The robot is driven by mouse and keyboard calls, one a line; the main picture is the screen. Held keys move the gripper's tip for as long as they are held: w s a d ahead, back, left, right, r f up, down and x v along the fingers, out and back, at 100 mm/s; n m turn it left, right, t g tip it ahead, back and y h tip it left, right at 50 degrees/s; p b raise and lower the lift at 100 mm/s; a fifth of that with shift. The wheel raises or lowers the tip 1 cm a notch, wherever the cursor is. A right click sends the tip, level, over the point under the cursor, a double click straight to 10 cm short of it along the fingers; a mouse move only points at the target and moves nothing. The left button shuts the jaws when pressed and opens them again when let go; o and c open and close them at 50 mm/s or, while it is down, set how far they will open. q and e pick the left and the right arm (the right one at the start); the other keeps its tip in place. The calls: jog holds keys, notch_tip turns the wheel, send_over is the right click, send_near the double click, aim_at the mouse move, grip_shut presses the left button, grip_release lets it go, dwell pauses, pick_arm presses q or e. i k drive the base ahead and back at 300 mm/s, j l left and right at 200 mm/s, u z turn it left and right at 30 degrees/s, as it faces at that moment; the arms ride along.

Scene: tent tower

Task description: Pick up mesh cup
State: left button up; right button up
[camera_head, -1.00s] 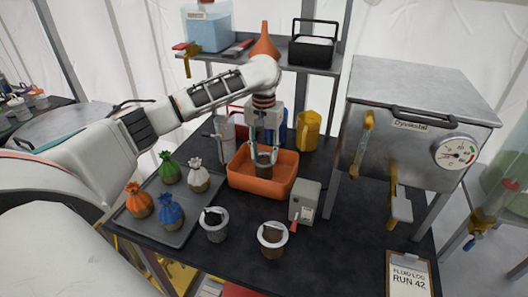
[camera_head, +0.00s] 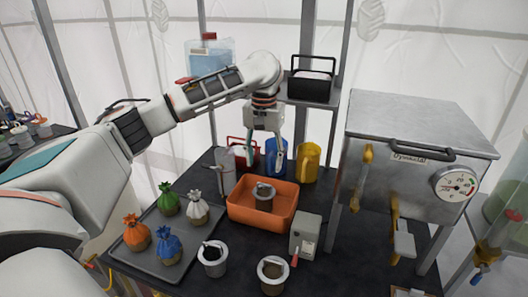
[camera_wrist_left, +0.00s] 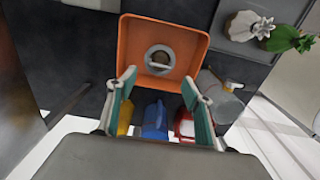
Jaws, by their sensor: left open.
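A small grey cup with a pale rim (camera_head: 263,192) stands in the orange tub (camera_head: 237,212); it also shows in the wrist view (camera_wrist_left: 159,58). Two similar rimmed cups stand at the table's front, a left one (camera_head: 212,260) and a right one (camera_head: 272,274). I cannot tell from the pictures which cup is mesh. My left gripper (camera_head: 265,150) is open and empty, above and behind the tub cup and apart from it. The wrist view shows its two teal-padded fingers (camera_wrist_left: 160,88) spread, with the cup beyond them. My right gripper is not in view.
A tray (camera_head: 150,262) with several tied pouches lies left. A grey switch box (camera_head: 305,235) stands right of the tub. A clear pitcher (camera_head: 225,170), a blue jug (camera_head: 277,157) and a yellow jug (camera_head: 308,162) stand behind. A metal oven (camera_head: 415,150) is at right.

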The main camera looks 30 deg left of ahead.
aim_at(213, 254)
jog(key=k, duration=1.5)
